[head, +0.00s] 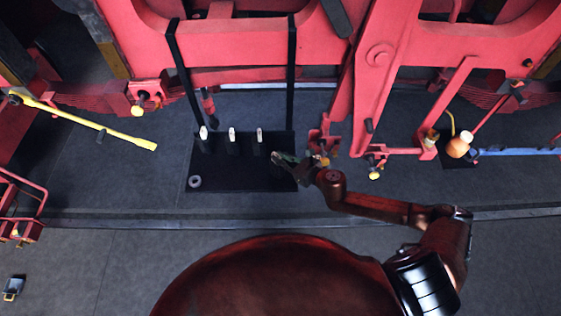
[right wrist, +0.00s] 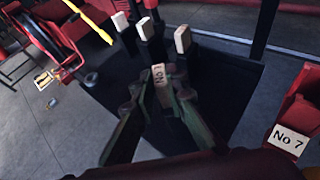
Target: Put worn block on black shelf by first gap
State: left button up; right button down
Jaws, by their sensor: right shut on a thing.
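The black shelf (head: 240,176) lies low in front of the red machine. Three small dark uprights with pale tops stand along its back: left (head: 203,132), middle (head: 232,134) and right (head: 259,135). My right gripper (head: 284,158) is over the shelf's right end. In the right wrist view its fingers (right wrist: 158,92) are shut on a small piece with a pale, lettered face (right wrist: 158,76), which I take for the worn block. Most of it is hidden between the fingers. I cannot tell whether it touches the shelf. My left gripper is out of view.
Two black upright bars (head: 291,75) rise at the shelf's back. Red rods (head: 375,100) hang just right of my right gripper. A yellow long-handled tool (head: 95,125) is at the left. The shelf's front middle is clear.

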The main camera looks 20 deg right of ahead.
jog(key=f, duration=0.3)
jog(key=shift+w+d+f, duration=0.1)
jog(key=shift+w+f, duration=0.05)
jog(key=shift+w, duration=0.1)
jog(key=shift+f, duration=0.1)
jog(key=shift+f, duration=0.2)
jog(key=c, duration=1.9)
grip_release()
jog(key=shift+c, duration=0.2)
jog(key=shift+r, duration=0.1)
